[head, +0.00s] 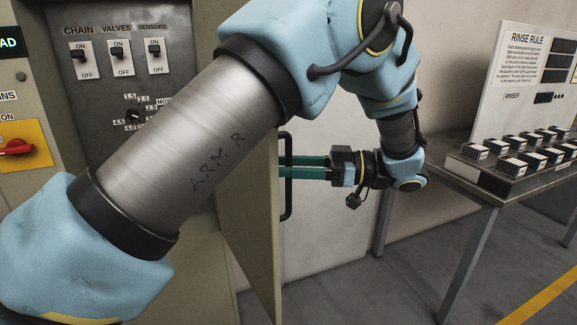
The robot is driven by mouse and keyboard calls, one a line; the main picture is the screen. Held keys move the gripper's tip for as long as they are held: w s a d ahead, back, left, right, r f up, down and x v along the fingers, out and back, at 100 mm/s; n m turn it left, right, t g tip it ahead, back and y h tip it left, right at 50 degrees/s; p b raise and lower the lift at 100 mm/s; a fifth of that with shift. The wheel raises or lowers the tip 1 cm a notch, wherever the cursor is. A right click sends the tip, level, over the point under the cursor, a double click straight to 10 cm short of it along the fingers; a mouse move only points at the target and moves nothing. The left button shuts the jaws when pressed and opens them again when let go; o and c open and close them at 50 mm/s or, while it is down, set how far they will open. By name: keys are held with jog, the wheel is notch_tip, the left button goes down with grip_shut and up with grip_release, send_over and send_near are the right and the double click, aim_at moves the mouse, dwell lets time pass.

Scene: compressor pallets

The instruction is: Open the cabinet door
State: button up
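The beige cabinet door (249,225) stands swung out from the cabinet, its inner face partly visible. Behind my arm is the grey switch panel (184,55) of the cabinet. A black vertical bar handle (288,205) is at the door's far right edge. My gripper (284,167) is level with the handle, its two green fingers pointing left and reaching the bar. A narrow gap shows between the fingers. Whether they grip the bar or only lie beside it cannot be told. My arm hides the door's upper part and much of the cabinet.
A metal table (487,183) with rows of small dark blocks (512,165) and a rinse rule board (525,75) stands at right. A red rotary switch (16,148) is at far left. Grey floor (400,287) lies open between door and table.

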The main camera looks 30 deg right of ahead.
jog(key=v, duration=1)
jog(key=shift+s+d, duration=0.25)
jog(key=shift+d, duration=0.05)
dwell(0.4)
